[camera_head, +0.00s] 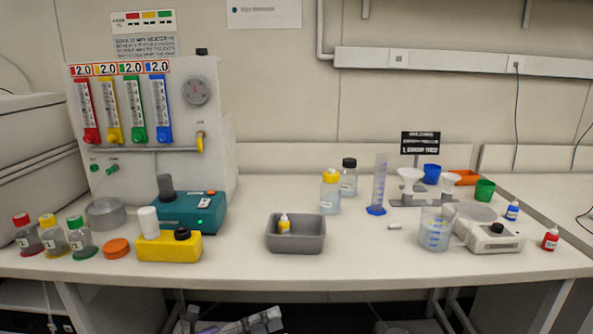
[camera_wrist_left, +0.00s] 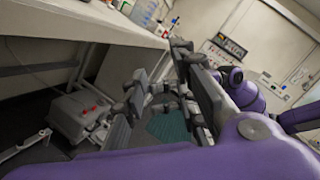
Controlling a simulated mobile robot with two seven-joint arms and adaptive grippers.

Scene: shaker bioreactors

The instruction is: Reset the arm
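My left gripper (camera_wrist_left: 158,68) shows in the left wrist view with its two dark grey fingers spread apart and nothing between them. It is low, beside and below the white bench edge, clear of the bench top. In the head view, grey and purple parts of my arm show at the bottom edge in front of the bench, mostly cut off. I cannot make out a right gripper in either view. Purple links of my own arms fill the bottom and right of the wrist view.
The bench (camera_head: 350,262) holds a grey tray (camera_head: 296,244) with a small yellow-capped bottle (camera_head: 284,226), a yellow device (camera_head: 170,248), a teal device (camera_head: 190,213), a beaker (camera_head: 436,230) and several bottles. The bench's front edge overhangs open space below.

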